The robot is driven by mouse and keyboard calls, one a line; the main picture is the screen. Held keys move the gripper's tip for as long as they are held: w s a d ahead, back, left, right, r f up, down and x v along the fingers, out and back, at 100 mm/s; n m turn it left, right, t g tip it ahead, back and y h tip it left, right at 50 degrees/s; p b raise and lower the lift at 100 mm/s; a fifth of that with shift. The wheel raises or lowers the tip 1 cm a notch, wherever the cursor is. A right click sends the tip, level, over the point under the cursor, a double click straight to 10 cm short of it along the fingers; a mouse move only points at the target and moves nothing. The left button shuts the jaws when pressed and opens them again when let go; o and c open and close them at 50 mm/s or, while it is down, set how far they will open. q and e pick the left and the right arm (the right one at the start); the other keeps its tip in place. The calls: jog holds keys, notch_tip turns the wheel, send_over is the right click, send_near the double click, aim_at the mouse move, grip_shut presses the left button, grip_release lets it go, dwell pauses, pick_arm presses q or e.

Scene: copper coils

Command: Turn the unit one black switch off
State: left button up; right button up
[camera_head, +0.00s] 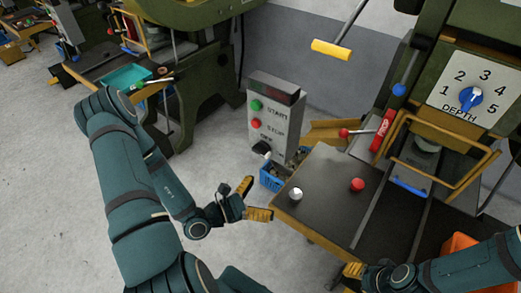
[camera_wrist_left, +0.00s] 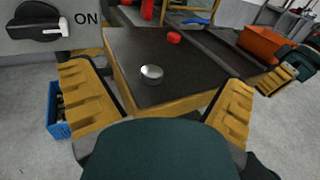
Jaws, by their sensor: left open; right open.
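The black switch (camera_head: 262,147) is low on the front of a grey control box (camera_head: 284,115), below the green START and red STOP buttons. In the left wrist view the black switch (camera_wrist_left: 37,22) is at the upper left, its white-marked end pointing right toward the word ON. My left gripper (camera_head: 256,199) is open and empty, below the box and apart from the switch, left of the table. In the left wrist view its two yellow fingers (camera_wrist_left: 158,80) are spread wide. My right gripper (camera_head: 352,272) is at the bottom right, partly hidden by its arm; it is open.
A dark-topped table (camera_head: 325,195) with a silver button and a red button stands right of my left gripper. A blue crate (camera_head: 271,177) is under the box. A green press with a DEPTH dial (camera_head: 470,97) stands at right.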

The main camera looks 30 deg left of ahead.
aim_at(259, 154)
pick_arm(q)
jog(key=a+n+t+y, duration=0.3)
jog(key=a+n+y, duration=0.2)
jog(key=a+y, duration=0.4)
jog(key=shift+h, duration=0.6)
jog(key=w+b, duration=0.1)
jog(key=w, duration=1.3)
jog(key=shift+b, duration=0.4)
jog(key=shift+c, duration=0.3)
jog(key=c, duration=1.2)
